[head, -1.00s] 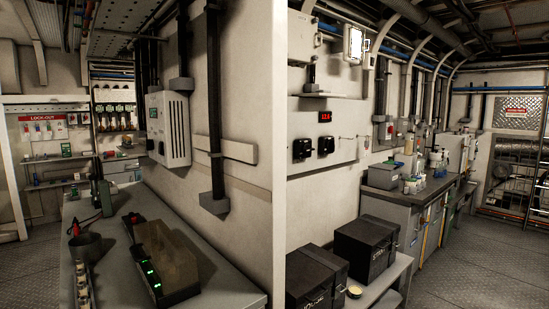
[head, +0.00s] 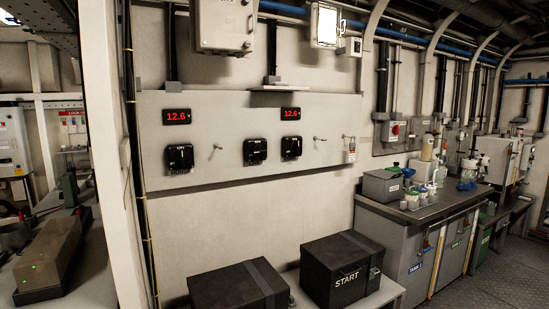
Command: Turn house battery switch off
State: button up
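Three black battery switches sit in a row on a pale wall panel (head: 230,120): a left switch (head: 179,158), a middle switch (head: 255,151) and a right switch (head: 291,147). Their labels are too small to read, so I cannot tell which is the house switch or how each is set. A red display (head: 177,116) above the left switch reads 12.6. Another red display (head: 290,113) above the right switch also reads 12.6. My gripper is not in view.
A black box (head: 235,287) and a second black box (head: 340,268) marked START stand on a low bench below the panel. A grey cabinet (head: 405,245) with jars stands to the right. A white wall edge (head: 112,160) and a workbench are at left. Floor shows at lower right.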

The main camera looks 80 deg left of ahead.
aim_at(181, 157)
jog(key=i, duration=0.15)
jog(key=u, duration=2.4)
jog(key=i, duration=1.9)
jog(key=u, duration=0.8)
